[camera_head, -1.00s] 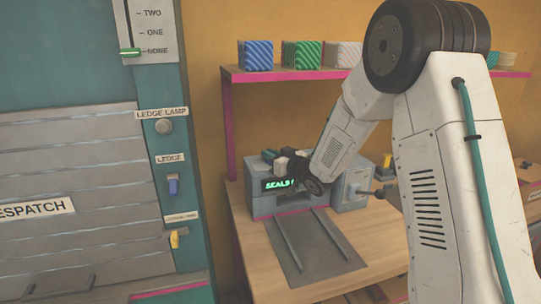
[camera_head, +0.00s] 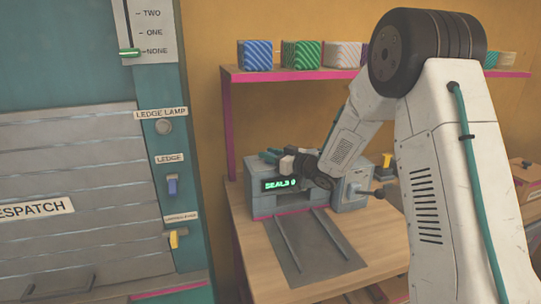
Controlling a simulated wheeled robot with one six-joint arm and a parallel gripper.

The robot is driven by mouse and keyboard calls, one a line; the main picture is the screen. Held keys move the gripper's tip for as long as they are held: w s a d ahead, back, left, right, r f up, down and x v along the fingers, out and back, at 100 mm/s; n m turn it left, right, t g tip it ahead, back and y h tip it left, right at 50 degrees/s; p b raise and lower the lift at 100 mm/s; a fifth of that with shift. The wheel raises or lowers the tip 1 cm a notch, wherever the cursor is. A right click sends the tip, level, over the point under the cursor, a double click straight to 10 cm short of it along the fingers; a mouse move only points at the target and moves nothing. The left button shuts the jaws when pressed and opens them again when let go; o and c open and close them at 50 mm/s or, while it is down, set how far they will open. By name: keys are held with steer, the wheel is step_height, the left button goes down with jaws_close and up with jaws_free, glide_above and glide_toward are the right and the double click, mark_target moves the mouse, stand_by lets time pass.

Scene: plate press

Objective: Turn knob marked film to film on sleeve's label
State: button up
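The grey sealing machine (camera_head: 267,203) stands on the wooden bench, with a green lit display (camera_head: 281,184) that appears to read "SEALS 0". My gripper (camera_head: 272,156) is at the top of the machine, just above and behind the display. It is small and partly hidden by my wrist, so I cannot tell whether its fingers are open or touching anything. I can make out no knob marked film, and no sleeve or sleeve label. My forearm hides part of the machine's top right.
A dark plate with two rails (camera_head: 312,241) lies before the machine. A lever with a round end (camera_head: 377,192) juts from its right side. A shelf (camera_head: 300,76) holds striped blocks. The teal despatch panel (camera_head: 185,258) with switches stands left. Bare bench lies around the plate.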

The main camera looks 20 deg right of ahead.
steer(key=v, duration=0.8)
steer(key=shift+w, duration=0.1)
stand_by(0.3)
